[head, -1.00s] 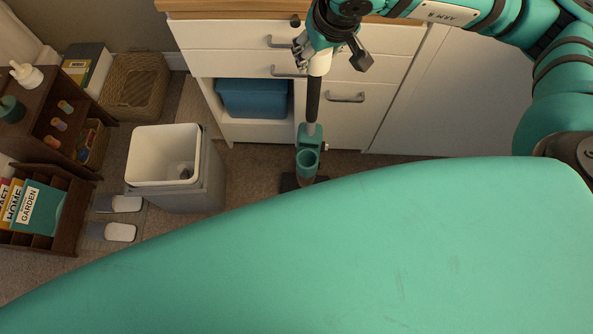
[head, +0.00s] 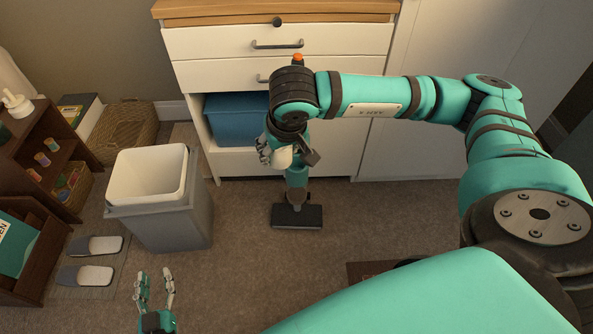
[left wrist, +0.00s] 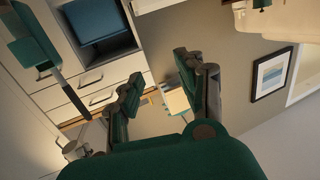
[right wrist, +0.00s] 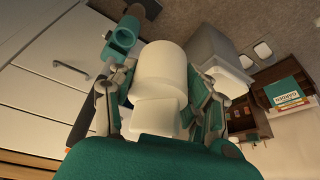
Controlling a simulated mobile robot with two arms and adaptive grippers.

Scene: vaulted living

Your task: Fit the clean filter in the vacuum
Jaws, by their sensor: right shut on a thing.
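The white, cylindrical clean filter (right wrist: 160,80) is between the fingers of my right gripper (right wrist: 160,108), which is shut on it. In the head view my right gripper (head: 288,152) holds the filter (head: 283,158) low in front of the cabinet. The stick vacuum stands upright there, with a teal body (head: 297,176) and a dark floor head (head: 297,216); my arm hides its upper part. In the right wrist view the vacuum's open teal cup (right wrist: 124,36) is beside the filter, apart from it. My left gripper (head: 156,284) is open and empty.
A grey bin (head: 182,218) with a white liner stands left of the vacuum. A white cabinet (head: 225,45) with a blue box (head: 236,118) is behind the vacuum. Carpet between bin and vacuum is clear.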

